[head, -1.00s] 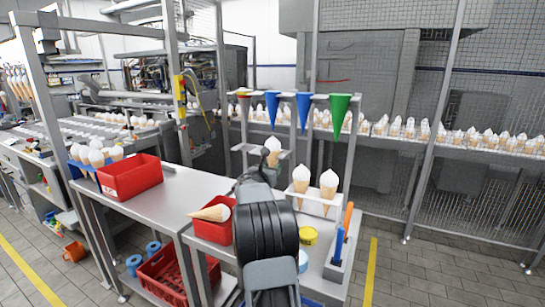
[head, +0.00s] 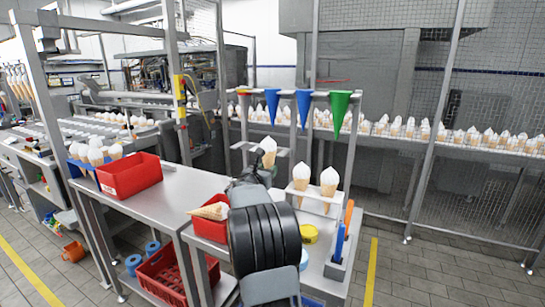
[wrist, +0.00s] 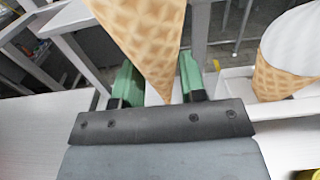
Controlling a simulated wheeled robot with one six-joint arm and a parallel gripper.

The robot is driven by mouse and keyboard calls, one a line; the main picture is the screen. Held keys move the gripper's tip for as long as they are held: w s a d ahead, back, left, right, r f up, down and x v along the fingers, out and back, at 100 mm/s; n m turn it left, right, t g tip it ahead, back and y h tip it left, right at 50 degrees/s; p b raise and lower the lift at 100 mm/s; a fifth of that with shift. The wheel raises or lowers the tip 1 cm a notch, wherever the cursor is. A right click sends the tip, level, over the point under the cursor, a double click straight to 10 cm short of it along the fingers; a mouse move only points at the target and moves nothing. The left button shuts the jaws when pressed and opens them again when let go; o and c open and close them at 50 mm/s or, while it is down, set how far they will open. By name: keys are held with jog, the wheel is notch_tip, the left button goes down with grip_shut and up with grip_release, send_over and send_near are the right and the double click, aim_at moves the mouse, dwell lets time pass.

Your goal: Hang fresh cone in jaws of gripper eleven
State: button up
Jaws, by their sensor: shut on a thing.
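My gripper (wrist: 158,88) shows two green fingers in the wrist view, shut on a waffle cone (wrist: 140,35) between them. The tip of this held cone points down toward my gripper body. In the head view the held cone (head: 268,147) has a white top, leans slightly and is above the worktable. The black arm hides most of the fingers there. Several cones hang in a row at the far left (head: 17,82), small in view. I cannot tell which holder is gripper eleven.
Two cones (head: 301,177) (head: 328,182) stand in a white rack right of my gripper. A cone lies in a red bin (head: 209,231) to the left. Another red bin (head: 128,176) stands on the table. Blue and green funnels (head: 339,108) hang behind.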

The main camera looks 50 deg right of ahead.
jog(key=shift+b+v, duration=0.65)
jog(key=shift+v, duration=1.85)
